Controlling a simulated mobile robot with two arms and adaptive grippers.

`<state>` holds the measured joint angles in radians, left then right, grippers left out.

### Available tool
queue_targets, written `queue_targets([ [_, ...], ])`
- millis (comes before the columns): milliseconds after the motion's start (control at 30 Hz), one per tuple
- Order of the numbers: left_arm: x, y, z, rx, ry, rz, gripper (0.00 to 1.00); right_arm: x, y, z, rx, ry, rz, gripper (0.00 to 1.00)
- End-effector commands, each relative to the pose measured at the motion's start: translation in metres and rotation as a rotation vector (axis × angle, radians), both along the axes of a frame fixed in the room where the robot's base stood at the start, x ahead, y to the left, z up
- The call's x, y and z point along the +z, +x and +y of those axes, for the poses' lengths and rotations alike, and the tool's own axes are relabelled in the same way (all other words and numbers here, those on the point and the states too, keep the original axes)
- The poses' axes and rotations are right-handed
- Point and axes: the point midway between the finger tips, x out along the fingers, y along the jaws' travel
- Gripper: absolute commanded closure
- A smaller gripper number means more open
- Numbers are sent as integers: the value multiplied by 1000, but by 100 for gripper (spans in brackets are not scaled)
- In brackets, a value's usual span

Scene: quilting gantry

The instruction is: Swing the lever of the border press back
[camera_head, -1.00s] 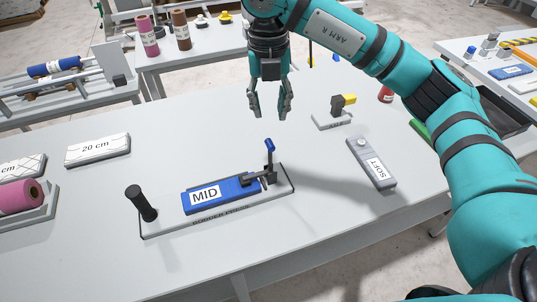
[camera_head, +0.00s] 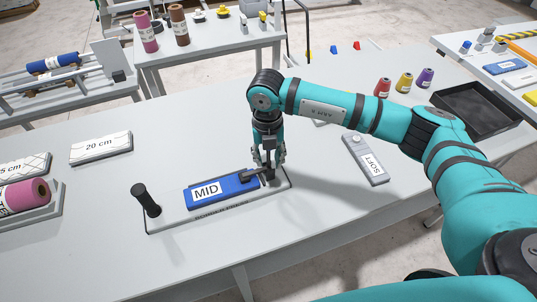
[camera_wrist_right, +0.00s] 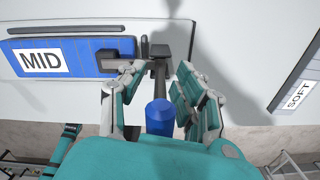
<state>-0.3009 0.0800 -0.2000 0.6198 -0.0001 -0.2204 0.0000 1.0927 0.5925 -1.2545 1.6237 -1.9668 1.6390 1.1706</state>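The border press (camera_head: 172,222) is a pale plate on the table with a black upright handle (camera_head: 146,201) at its left end. A blue block labelled MID (camera_head: 232,187) lies on it, also in the right wrist view (camera_wrist_right: 82,50). The press lever is at its right end; the wrist view shows its dark stem and blue knob (camera_wrist_right: 159,117). My right gripper (camera_head: 268,160) points down over the lever. In the wrist view its fingers (camera_wrist_right: 158,88) stand open on both sides of the lever, with gaps visible. My left gripper is not in view.
A grey SOFT bar (camera_head: 366,160) lies just right of the press. A white 20 cm block (camera_head: 100,148) and a pink roll (camera_head: 22,196) are at the left. A black tray (camera_head: 478,109) and several small spools stand at the back right.

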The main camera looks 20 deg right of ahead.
Motion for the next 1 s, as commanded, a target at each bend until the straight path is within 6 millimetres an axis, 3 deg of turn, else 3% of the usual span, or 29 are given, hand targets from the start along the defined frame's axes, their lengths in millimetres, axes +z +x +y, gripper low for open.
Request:
queue_targets([
  [300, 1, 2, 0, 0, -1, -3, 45, -4, 0, 0, 1, 0, -1, 67],
  [567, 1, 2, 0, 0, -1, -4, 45, -3, 0, 0, 1, 0, -1, 99],
  [1000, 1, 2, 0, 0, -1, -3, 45, -3, 0, 0, 0, 1, -1, 100],
])
